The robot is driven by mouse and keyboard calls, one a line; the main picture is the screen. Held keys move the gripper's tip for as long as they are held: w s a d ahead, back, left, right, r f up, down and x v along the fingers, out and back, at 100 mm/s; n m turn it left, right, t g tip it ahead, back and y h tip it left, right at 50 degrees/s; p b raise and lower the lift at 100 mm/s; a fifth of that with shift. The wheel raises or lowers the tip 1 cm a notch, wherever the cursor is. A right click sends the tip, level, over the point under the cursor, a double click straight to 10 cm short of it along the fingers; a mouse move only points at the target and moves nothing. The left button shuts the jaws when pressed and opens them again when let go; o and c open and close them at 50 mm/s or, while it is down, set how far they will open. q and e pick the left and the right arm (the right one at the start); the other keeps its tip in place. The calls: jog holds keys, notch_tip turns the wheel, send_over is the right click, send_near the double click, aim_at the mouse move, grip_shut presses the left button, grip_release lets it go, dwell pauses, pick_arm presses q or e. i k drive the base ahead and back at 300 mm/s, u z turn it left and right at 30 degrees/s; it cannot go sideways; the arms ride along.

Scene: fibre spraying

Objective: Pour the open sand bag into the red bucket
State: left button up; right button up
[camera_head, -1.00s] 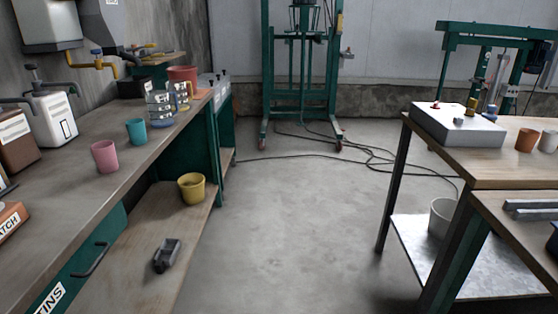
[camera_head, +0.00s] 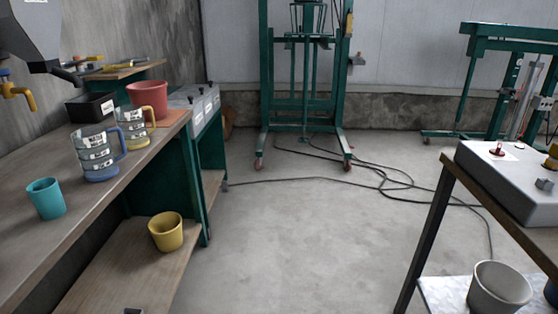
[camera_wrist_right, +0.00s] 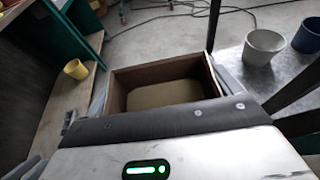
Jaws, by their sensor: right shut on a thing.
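A red bucket (camera_head: 147,97) stands upright on the far end of the left workbench, behind two measuring jugs in the head view. In the right wrist view an open-topped brown bag (camera_wrist_right: 120,80) with stiff, box-like sides shows tan sand (camera_wrist_right: 170,95) inside. My right gripper (camera_wrist_right: 163,88) is shut on this bag, with grey finger parts on either side of it. The near side of the bag is hidden behind the gripper body. Neither gripper shows in the head view, and my left gripper is in no view.
The left workbench (camera_head: 30,245) also holds a teal cup (camera_head: 46,199), a blue-handled jug (camera_head: 97,155), a yellow-handled jug (camera_head: 133,128) and a black tray (camera_head: 90,107). A yellow cup (camera_head: 166,232) sits on the lower shelf. The floor between the benches is clear, with cables (camera_head: 380,180) farther back.

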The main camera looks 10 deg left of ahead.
aim_at(152, 93)
jog(key=i, duration=2.95)
jog(key=u, duration=3)
